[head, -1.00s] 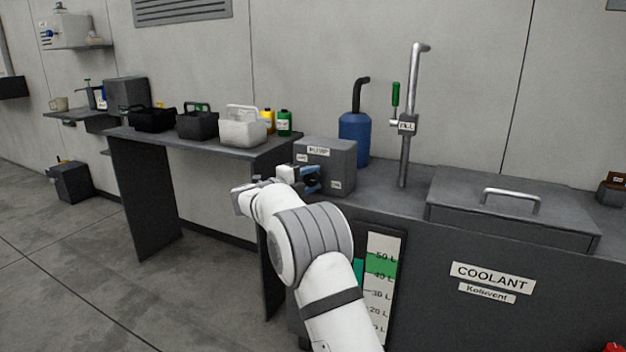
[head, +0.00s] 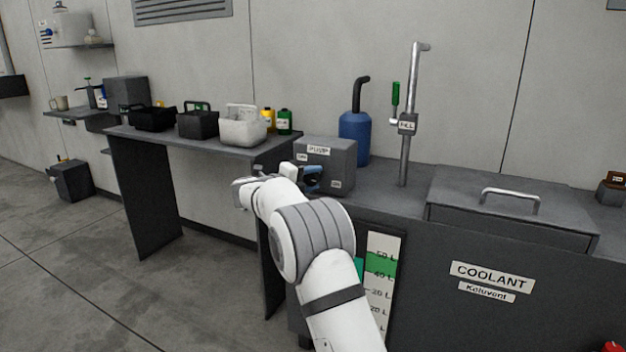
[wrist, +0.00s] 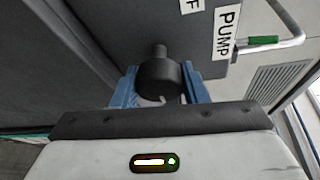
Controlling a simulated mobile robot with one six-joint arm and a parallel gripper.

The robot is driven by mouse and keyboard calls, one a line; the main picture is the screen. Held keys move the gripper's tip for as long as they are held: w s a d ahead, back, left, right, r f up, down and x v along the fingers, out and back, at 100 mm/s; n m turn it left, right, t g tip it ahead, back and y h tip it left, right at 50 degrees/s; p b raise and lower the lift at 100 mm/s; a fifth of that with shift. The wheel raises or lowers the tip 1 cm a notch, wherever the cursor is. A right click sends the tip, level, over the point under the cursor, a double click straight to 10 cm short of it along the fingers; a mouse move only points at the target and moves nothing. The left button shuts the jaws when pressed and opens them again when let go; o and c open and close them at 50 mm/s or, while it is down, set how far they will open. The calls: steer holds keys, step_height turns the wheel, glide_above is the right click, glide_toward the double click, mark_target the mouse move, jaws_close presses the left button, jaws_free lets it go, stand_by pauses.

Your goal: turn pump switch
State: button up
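The grey pump box (head: 338,158) stands on the counter's left end, with a PUMP label (head: 318,150) and smaller labels on its front. In the wrist view its front face (wrist: 205,55) shows the PUMP label and part of another ending in F. The pump switch is a dark round knob (wrist: 160,82) on a short stem, with a short white mark on its face. My gripper (wrist: 160,88) has one blue finger on each side of the knob, very near or touching it. Whether they press on it cannot be told. In the head view my gripper (head: 312,178) hides the knob.
A blue container (head: 354,138) and an upright pipe with a green-handled lever (head: 396,98) stand behind and right of the box. A lidded coolant tank (head: 512,205) is at the right. Black and white carriers stand on the left bench (head: 160,139).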

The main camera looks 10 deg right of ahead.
steer(key=o, duration=0.4)
steer(key=shift+f, duration=0.1)
steer(key=shift+o, duration=0.2)
steer(key=p+v, duration=0.2)
steer(key=v, duration=0.5)
steer(key=shift+s+a, duration=0.25)
steer(key=shift+a, duration=0.1)
